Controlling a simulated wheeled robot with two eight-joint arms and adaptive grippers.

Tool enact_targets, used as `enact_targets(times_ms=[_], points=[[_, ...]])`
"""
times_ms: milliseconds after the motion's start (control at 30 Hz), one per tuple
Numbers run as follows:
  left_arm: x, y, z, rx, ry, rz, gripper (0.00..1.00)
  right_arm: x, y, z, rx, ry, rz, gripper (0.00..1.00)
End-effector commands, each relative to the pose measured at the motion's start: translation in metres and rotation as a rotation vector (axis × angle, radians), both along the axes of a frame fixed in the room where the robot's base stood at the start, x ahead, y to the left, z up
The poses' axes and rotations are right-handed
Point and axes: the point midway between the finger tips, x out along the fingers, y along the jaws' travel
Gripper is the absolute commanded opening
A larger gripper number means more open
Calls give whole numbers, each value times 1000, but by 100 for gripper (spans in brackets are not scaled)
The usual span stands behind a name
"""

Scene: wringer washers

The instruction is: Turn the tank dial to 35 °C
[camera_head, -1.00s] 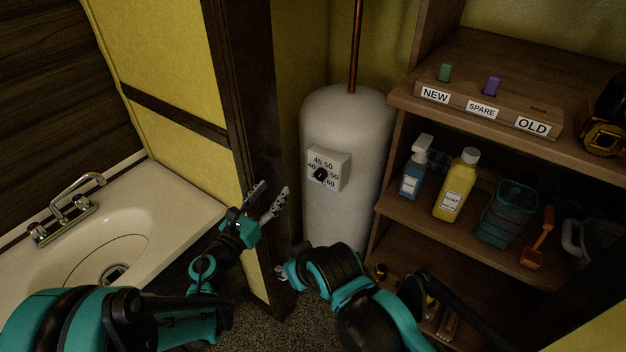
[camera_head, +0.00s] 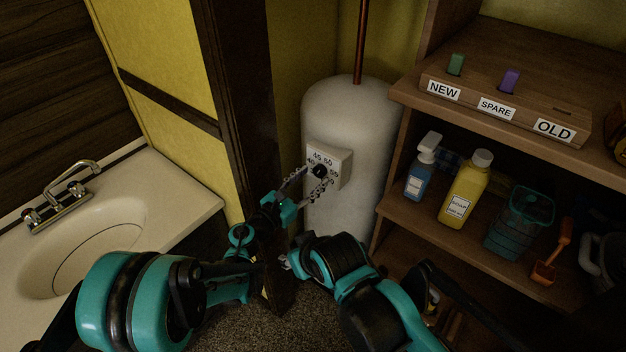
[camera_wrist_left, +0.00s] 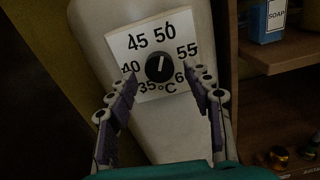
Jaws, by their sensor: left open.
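The tank (camera_head: 345,215) is a pale upright cylinder with a white dial plate (camera_head: 341,160) on its front. The plate also shows in the left wrist view (camera_wrist_left: 127,44), with marks 35 to 60 and °C. The round black dial (camera_wrist_left: 159,68) is at its middle. Its white line points up and slightly right, close to 50. My left gripper (camera_head: 311,182) is open in front of the plate. In the left wrist view its fingers stand apart on the lower left and lower right of the dial, not closed on it. My right arm (camera_head: 340,262) is low in front of the tank; its fingers do not show clearly.
A wooden shelf unit (camera_head: 395,205) stands right of the tank, holding a blue spray bottle (camera_head: 420,172), a yellow soap bottle (camera_head: 465,190) and a teal basket (camera_head: 518,228). A dark post (camera_head: 243,110) and a sink (camera_head: 185,197) are on the left. A copper pipe (camera_head: 362,40) rises from the tank.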

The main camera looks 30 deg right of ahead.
Motion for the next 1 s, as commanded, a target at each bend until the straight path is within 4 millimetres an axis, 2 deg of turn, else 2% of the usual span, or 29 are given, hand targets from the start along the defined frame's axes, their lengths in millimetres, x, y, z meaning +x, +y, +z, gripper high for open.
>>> enact_targets(times_ms=[133,367,400,567,600,1000], points=[[4,-9,0,0,0,0,51,0,0,-3,0,0,0,40],[4,-10,1,0,1,1,51,0,0,-3,0,0,0,40],[4,-10,1,0,1,1,48,0,0,-3,0,0,0,40],[4,-10,1,0,1,1,6,0,0,-3,0,0,0,40],[4,-10,1,0,1,0,1,0,0,-3,0,0,0,40],[4,-10,0,-21,50,0,1,0,0,-4,0,0,0,40]])
